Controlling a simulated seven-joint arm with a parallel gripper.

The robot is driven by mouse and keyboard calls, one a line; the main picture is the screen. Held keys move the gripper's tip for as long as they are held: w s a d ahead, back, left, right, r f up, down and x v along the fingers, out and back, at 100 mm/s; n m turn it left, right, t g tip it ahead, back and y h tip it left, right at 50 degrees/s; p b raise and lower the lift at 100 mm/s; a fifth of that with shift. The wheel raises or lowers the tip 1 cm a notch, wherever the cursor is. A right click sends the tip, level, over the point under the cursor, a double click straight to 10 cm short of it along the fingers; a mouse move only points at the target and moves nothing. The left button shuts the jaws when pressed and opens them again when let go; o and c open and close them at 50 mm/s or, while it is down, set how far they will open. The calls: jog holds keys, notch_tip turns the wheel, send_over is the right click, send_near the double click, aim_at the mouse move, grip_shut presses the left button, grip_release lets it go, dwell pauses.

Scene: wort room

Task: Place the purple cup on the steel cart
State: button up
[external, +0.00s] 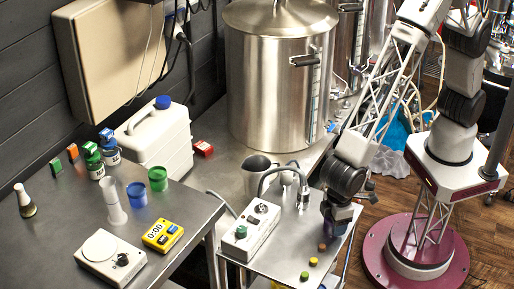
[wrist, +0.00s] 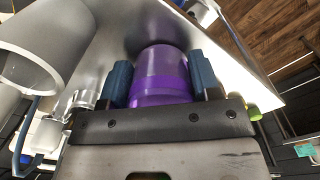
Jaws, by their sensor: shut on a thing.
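The purple cup (wrist: 160,78) is between the two blue fingers of my gripper (wrist: 163,84) in the wrist view. The fingers are shut on its sides. In the external view my gripper (external: 338,212) points down over the right side of the steel cart (external: 275,262), and the cup is mostly hidden by it. The cart top also shows behind the cup in the wrist view. I cannot tell whether the cup touches the cart top or is slightly above it.
On the cart stand a white box (external: 250,231) with a curved metal spout, a grey metal cup (external: 256,172) and small green, yellow and brown pieces (external: 313,262) near my gripper. The left table (external: 65,235) holds jars and a yellow timer (external: 162,236). A large steel pot (external: 275,85) stands behind.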

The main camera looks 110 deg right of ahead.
jog(key=o, duration=0.9)
jog(key=shift+f, duration=0.1)
jog(key=shift+o, duration=0.2)
notch_tip(320, 180, up, 12)
dwell(0.4)
jog(key=shift+a, duration=0.1)
dwell(0.4)
jog(key=shift+r, duration=0.2)
